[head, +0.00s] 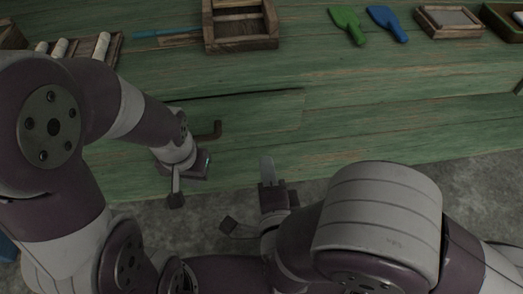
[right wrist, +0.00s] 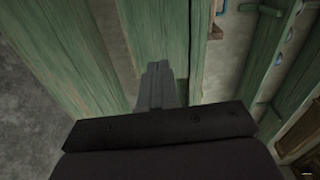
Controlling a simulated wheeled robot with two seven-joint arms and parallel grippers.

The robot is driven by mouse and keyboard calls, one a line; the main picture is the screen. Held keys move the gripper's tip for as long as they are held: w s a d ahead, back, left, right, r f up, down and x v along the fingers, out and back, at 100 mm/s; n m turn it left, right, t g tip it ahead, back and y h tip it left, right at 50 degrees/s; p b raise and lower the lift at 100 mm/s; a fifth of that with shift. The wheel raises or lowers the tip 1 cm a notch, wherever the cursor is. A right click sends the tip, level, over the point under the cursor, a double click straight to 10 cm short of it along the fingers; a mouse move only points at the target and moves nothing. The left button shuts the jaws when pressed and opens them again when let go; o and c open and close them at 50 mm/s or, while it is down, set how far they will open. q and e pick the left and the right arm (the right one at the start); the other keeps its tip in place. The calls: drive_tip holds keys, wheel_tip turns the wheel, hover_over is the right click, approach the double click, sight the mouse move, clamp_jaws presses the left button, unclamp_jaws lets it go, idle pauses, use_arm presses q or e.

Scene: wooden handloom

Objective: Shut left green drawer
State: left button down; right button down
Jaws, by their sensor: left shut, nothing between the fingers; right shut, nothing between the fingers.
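The left green drawer (head: 265,112) is in the bench front in the head view. A dark gap runs along its top edge, so it looks slightly open. Its brown handle (head: 215,130) sticks out near my left wrist. My left gripper (head: 205,163) is just below the handle, in front of the bench; its fingertips are mostly hidden, and I cannot tell whether it touches the drawer. My right gripper (head: 266,168) is shut and empty, pointing at the bench front below the drawer. Its closed fingers also show in the right wrist view (right wrist: 155,85) against green boards.
The green bench top (head: 300,60) holds a wooden frame box (head: 240,43), a green brush-like tool (head: 348,25), a blue one (head: 388,23) and a small tray (head: 450,35). White rolls (head: 102,45) lie at the left.

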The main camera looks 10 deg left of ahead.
use_arm(q)
drive_tip(key=shift+f, duration=0.65)
use_arm(e)
approach(256, 110)
drive_tip(key=shift+m+t+y, duration=0.3)
drive_tip(key=shift+t, duration=0.1)
drive_tip(key=x, duration=0.4)
drive_tip(key=f+x, duration=0.1)
drive_tip(key=x, duration=0.1)
drive_tip(key=shift+w+f, duration=0.1)
drive_tip(key=shift+w, duration=0.3)
